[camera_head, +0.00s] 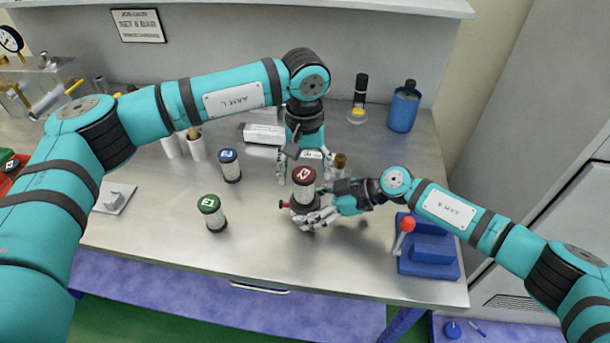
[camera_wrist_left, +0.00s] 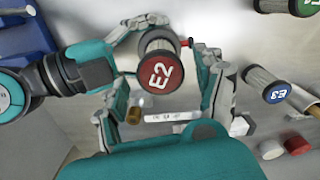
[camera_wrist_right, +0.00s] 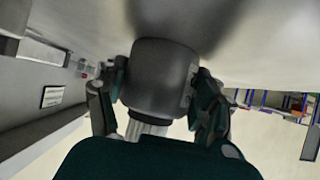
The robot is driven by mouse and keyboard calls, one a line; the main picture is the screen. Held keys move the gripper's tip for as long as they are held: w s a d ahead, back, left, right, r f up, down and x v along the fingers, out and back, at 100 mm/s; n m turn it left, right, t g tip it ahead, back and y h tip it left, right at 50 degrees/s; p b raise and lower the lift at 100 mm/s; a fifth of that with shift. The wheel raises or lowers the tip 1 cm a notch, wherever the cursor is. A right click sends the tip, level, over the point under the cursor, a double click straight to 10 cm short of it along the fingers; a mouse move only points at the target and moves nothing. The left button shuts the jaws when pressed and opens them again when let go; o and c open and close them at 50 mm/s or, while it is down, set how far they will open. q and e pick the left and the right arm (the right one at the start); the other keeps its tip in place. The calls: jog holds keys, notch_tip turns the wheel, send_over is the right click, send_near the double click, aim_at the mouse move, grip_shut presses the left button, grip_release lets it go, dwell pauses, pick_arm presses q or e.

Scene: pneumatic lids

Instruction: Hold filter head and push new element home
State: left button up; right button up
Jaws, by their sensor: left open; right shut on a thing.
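The filter head (camera_head: 304,210) is a dark grey cylinder upright on the bench, with a small red knob on its left. My right gripper (camera_head: 318,216) is shut around it from the right. The element E2 (camera_head: 304,177), with a red cap, stands upright in its top. White pleats (camera_wrist_right: 148,128) show between cap and head in the right wrist view, which is upside down. How deep it sits is unclear. My left gripper (camera_head: 304,163) is open just behind and above E2. In the left wrist view its fingers are spread either side of the red cap (camera_wrist_left: 159,72), apart from it.
Element E3 (camera_head: 229,165), blue-capped, and a green-capped element (camera_head: 211,212) stand to the left. A blue fixture with a red-knobbed lever (camera_head: 428,250) is at the right. A blue canister (camera_head: 403,108) and a dark-topped bottle (camera_head: 360,95) stand behind.

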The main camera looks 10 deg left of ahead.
pick_arm(q)
jog(key=shift+r, duration=0.3)
pick_arm(e)
jog(key=shift+f, duration=0.1)
pick_arm(q)
notch_tip(320, 180, up, 12)
dwell(0.5)
pick_arm(e)
jog(key=o, duration=1.3)
jog(key=shift+d, duration=0.1)
